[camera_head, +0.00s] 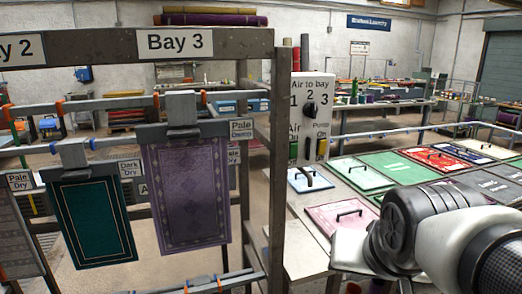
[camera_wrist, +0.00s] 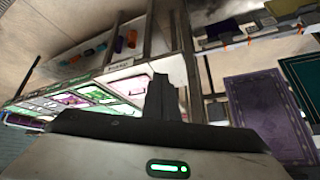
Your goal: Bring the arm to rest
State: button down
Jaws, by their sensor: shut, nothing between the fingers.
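My arm (camera_head: 430,235) reaches in at the lower right of the head view, in front of the bench with coloured panels. My gripper's end cannot be made out there. In the wrist view my gripper (camera_wrist: 161,98) shows as dark fingers shut together, with nothing between them. The wrist view is tilted, and the fingers stand apart from the rugs and the bench. A purple rug (camera_head: 187,190) and a dark green rug (camera_head: 94,222) hang from clamps at the left; the purple rug (camera_wrist: 262,110) also shows at the right of the wrist view.
A metal rack labelled Bay 3 (camera_head: 175,41) fills the left. A control box (camera_head: 310,115) with a black knob and switches stands beside its post. The bench (camera_head: 299,225) carries several handled panels, including a pink one (camera_head: 340,214), close to my arm. Tables stand farther back.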

jog(key=s+a+r+n+g+p, duration=0.1)
jog(key=s+a+n+p, duration=0.15)
jog(key=s, duration=0.35)
notch_tip(320, 180, up, 14)
jog(key=p, duration=1.3)
jog(key=shift+r+y, duration=0.2)
jog(key=shift+y, duration=0.2)
